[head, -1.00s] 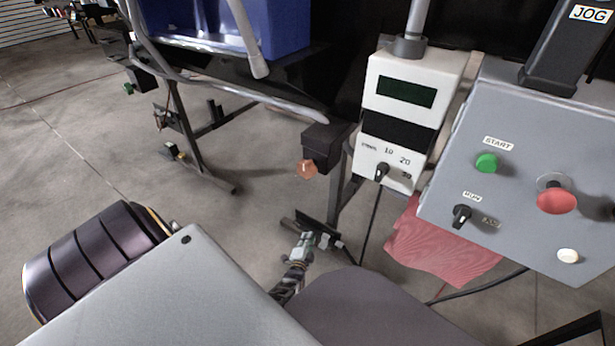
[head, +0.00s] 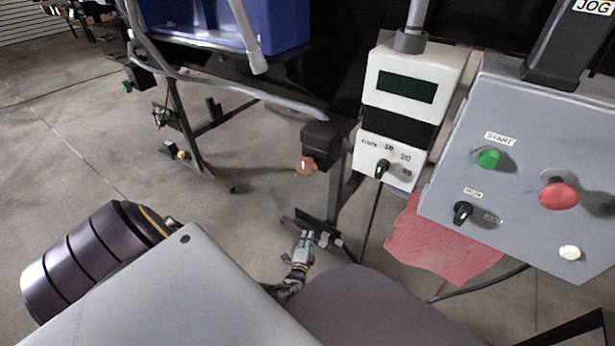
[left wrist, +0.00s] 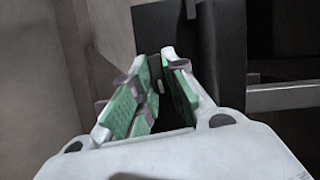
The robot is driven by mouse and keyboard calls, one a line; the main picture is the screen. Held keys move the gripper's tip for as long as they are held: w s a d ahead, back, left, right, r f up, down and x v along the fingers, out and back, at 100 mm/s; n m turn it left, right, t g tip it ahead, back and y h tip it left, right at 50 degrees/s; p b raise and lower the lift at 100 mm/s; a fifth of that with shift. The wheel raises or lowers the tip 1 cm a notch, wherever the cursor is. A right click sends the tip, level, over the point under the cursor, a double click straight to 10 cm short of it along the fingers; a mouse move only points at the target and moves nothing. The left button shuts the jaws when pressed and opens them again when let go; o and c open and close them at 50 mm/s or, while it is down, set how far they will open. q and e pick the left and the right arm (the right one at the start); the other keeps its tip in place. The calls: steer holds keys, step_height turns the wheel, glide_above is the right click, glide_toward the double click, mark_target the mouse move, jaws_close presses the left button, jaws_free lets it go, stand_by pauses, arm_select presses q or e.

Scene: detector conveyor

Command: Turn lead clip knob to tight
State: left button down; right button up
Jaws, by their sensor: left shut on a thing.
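My left gripper (head: 318,238) is low in the middle of the head view, at a dark plate (head: 312,223) near the foot of a stand. In the left wrist view its green-padded fingers (left wrist: 158,90) are closed in around a small dark part with a pale mark (left wrist: 161,87), which I take to be the lead clip knob. The pads hide most of it, so its pointer setting cannot be read. A dark upright panel (left wrist: 210,55) stands right behind the fingers. My right gripper is not in view.
An orange knob (head: 306,166) on a dark box sits above my gripper. A white display box (head: 412,75) with a black selector and a grey control panel (head: 520,150) stand at right. A red cloth (head: 435,245) hangs below.

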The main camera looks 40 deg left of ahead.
arm_select(q)
steer(key=shift+w+d+r, duration=0.1)
steer(key=shift+w, duration=0.1)
stand_by(0.6)
steer(key=c, duration=1.4)
jaws_free()
steer(key=shift+c, duration=0.2)
steer(key=shift+s, duration=0.1)
steer(key=shift+s+n+h, duration=0.1)
steer(key=shift+n+h, duration=0.2)
steer(key=shift+n, duration=0.2)
